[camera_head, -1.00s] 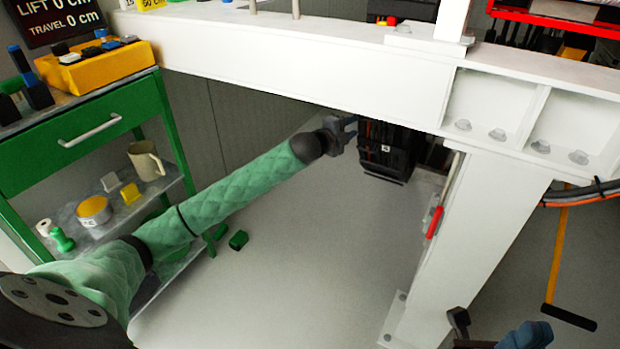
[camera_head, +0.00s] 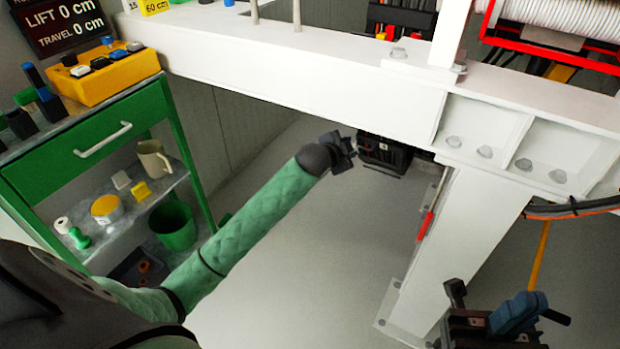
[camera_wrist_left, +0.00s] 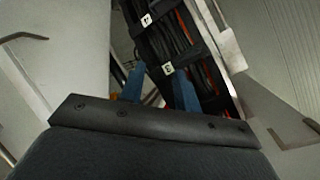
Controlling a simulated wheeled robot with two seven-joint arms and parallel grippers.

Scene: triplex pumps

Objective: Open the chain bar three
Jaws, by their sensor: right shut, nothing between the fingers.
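A dark rack (camera_head: 383,152) hangs under the white beam in the head view. In the left wrist view it is a black frame of hoses or chains crossed by black bars with small white number tags. The lower bar (camera_wrist_left: 190,62) carries a tag that seems to read 3; the upper bar (camera_wrist_left: 150,18) has another tag, hard to read. My left gripper (camera_head: 346,150) is just left of the rack in the head view. In the left wrist view its two blue fingers (camera_wrist_left: 159,86) are apart, pointing at the lower bar, with nothing seen between them.
The white beam (camera_head: 300,68) runs above my left arm. A white post (camera_head: 455,250) with a red handle stands right of the rack. A green cart (camera_head: 85,140) with a mug and a green bucket stands at the left. The floor between cart and post is clear.

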